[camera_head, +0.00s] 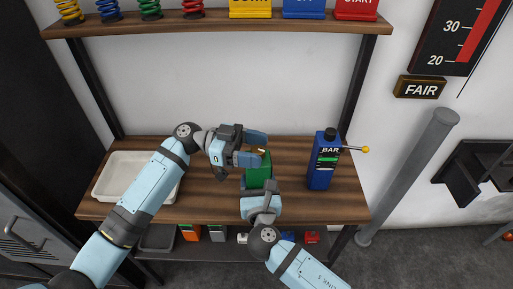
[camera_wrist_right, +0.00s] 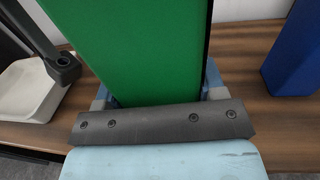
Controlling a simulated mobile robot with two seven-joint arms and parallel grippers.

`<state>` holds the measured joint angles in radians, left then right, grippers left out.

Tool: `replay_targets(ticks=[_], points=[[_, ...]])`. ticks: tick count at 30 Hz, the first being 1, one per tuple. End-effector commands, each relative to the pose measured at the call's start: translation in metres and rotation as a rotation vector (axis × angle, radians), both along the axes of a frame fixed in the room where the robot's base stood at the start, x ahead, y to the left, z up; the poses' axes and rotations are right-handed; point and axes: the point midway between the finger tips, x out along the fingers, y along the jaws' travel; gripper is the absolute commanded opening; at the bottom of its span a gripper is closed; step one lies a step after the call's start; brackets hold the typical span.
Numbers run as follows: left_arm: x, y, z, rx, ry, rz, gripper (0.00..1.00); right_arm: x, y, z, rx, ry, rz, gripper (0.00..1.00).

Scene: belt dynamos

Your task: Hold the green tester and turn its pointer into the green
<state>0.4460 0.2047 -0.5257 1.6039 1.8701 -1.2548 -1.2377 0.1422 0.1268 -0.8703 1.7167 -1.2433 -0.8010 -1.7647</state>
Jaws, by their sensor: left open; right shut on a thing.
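The green tester (camera_head: 258,177) stands on the wooden bench, its upper part partly covered by my left gripper. In the right wrist view its green side (camera_wrist_right: 140,45) rises between my fingers. My right gripper (camera_head: 259,189) is shut on the tester's lower part from the front. My left gripper (camera_head: 256,148) is open at the tester's top, its fingers to either side of a small brass-coloured part (camera_head: 262,151). I cannot tell whether they touch that part. The tester's dial and pointer are hidden from these views.
A blue tester (camera_head: 320,175) marked BAR, with a yellow-knobbed crank (camera_head: 364,149), stands to the right. A white tray (camera_head: 107,190) is at the bench's left. A shelf (camera_head: 200,25) with springs and signs hangs above. The bench (camera_head: 345,205) is bare at its right end.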

Motion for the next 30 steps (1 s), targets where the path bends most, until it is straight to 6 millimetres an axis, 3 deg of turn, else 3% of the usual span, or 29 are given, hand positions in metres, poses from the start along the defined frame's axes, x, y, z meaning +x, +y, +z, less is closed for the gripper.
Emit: replay_targets(ticks=[12,18,30], points=[[0.017,0.078,-0.001,0.001,0.000,0.004,0.61,0.000,0.000,-0.002,0.000,0.004,0.000,0.12],[0.023,0.105,0.000,0.001,0.000,0.002,0.61,0.000,0.000,-0.002,0.000,0.004,0.000,0.12],[0.025,0.114,0.000,0.001,-0.001,0.001,0.61,0.000,0.000,-0.002,0.000,0.004,0.000,0.12]])
